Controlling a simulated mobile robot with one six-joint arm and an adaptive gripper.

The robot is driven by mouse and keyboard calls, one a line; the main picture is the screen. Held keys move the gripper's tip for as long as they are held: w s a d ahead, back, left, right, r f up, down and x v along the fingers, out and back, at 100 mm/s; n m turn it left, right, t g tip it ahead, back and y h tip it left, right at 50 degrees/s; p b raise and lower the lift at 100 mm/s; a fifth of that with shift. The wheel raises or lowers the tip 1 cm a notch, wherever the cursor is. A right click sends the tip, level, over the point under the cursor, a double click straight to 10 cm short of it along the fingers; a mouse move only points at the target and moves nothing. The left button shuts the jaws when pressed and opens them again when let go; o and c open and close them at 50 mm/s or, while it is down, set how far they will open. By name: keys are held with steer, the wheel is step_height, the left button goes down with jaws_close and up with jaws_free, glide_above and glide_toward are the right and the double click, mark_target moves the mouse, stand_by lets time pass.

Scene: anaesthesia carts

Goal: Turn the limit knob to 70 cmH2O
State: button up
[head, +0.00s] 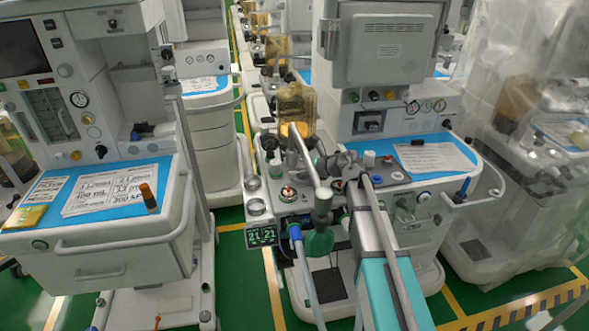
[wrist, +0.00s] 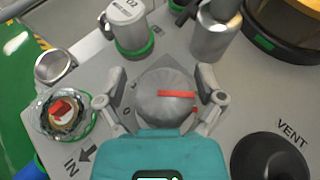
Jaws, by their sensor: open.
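The limit knob (wrist: 160,108) is a round grey dome with a red bar (wrist: 177,93) on its top, lying nearly level in the wrist view. A small red mark shows at its right edge. My gripper (wrist: 167,84) is open, with one finger on each side of the knob. The fingers are close to its sides; I cannot tell whether they touch. My teal gripper body covers the near side of the knob, and no pressure scale is readable. In the head view my gripper (head: 335,166) is over the machine's worktop, and the knob is not clearly visible.
A clear valve dome (wrist: 62,112) with a red centre is left of the knob. A grey canister (wrist: 130,32) and a metal cylinder (wrist: 214,32) stand beyond it. A black dome (wrist: 268,158) by "VENT" is at right. An amber canister (head: 296,105) stands behind my gripper.

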steer(key=shift+c, duration=0.3)
steer(key=c, duration=1)
steer(key=shift+o, duration=0.2)
steer(key=shift+s, duration=0.1)
steer(key=shift+m+h, duration=0.3)
steer(key=shift+m+t+h, duration=0.3)
steer(key=shift+m+t, duration=0.3)
steer(key=shift+t, duration=0.1)
steer(key=shift+w+d+f+m+t+h, duration=0.1)
steer(key=shift+m+t+h, duration=0.45)
steer(key=shift+m+t, duration=0.15)
steer(key=shift+w+d+m+t+h, duration=0.1)
steer(key=shift+m+t+h, duration=0.45)
steer(key=shift+m+t, duration=0.15)
steer(key=o, duration=0.9)
steer(key=shift+o, duration=0.6)
steer(key=shift+w, duration=0.1)
